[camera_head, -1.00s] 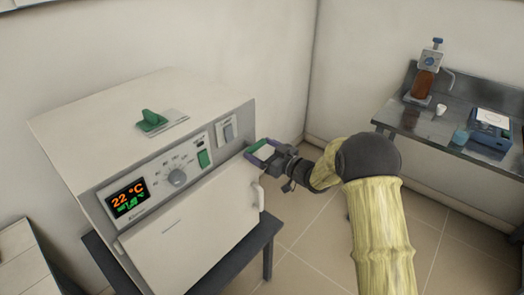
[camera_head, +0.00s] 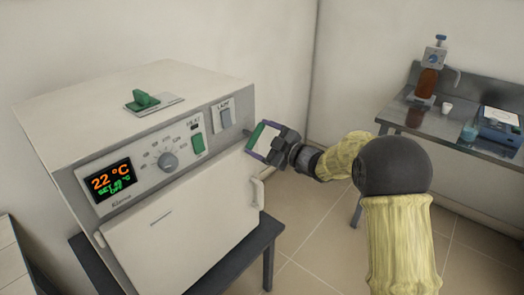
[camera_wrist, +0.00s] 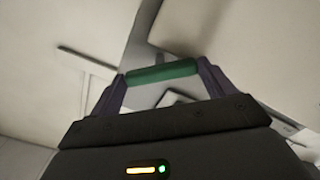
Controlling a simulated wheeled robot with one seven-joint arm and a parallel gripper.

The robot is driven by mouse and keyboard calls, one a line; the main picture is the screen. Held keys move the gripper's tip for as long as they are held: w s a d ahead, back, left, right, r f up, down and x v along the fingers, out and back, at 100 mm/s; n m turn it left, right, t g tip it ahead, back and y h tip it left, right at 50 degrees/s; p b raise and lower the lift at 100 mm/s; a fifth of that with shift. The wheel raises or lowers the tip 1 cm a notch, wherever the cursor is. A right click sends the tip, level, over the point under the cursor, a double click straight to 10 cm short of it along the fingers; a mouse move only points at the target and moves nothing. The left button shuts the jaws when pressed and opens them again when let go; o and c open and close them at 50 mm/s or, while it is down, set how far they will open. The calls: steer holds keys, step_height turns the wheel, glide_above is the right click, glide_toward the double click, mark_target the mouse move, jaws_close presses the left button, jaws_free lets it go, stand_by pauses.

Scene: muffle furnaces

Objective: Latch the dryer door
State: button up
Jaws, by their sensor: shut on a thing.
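The dryer (camera_head: 130,105) is a pale box on the left, its display reading 22 °C. Its door (camera_head: 180,232) fills the lower front and looks shut or nearly so; I cannot tell whether a thin gap remains. A white handle (camera_head: 258,193) stands upright at the door's right edge. My gripper (camera_head: 262,141) is beside the dryer's front right edge, above that handle. It is shut on a green bar (camera_wrist: 160,72), which spans between its purple fingers in the wrist view. I cannot tell whether the bar is joined to the dryer.
The dryer stands on a dark table (camera_head: 238,258). A green knob (camera_head: 143,99) sits on its top. At right, a metal bench (camera_head: 408,118) holds a brown bottle (camera_head: 427,83), a white cup (camera_head: 447,107) and a blue device (camera_head: 498,128). Tiled floor lies open between.

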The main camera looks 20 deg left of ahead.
steer(key=n+b, duration=1)
steer(key=b, duration=0.1)
steer(key=shift+f, duration=0.15)
stand_by(0.3)
steer(key=o, duration=0.9)
steer(key=shift+d, duration=0.15)
steer(key=v, duration=1.7)
steer(key=shift+s+d, duration=0.1)
